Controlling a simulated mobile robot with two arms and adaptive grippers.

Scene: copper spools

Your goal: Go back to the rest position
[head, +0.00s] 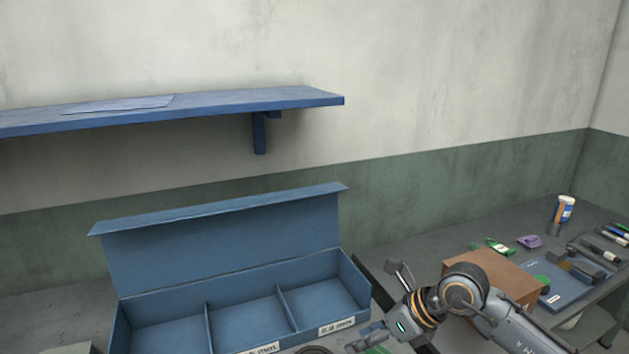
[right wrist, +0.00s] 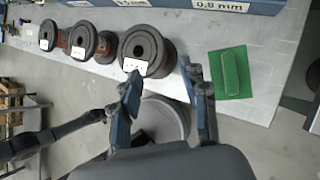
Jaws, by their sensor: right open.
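My right gripper (head: 368,338) is at the bottom of the head view, in front of the blue box's right end. In the right wrist view its two blue fingers (right wrist: 165,88) are spread apart with nothing between them. Three dark spools with copper-brown windings stand in a row in the right wrist view: the near one (right wrist: 146,50), the middle one (right wrist: 92,42) and the far one (right wrist: 50,36). The nearest is just beyond the fingertips, and I cannot tell the gap. The blue compartment box (head: 225,235) has its lid up, and its visible compartments look empty.
A blue shelf (head: 230,102) spans the wall above the box. A green pad (right wrist: 232,72) lies right of the spools.

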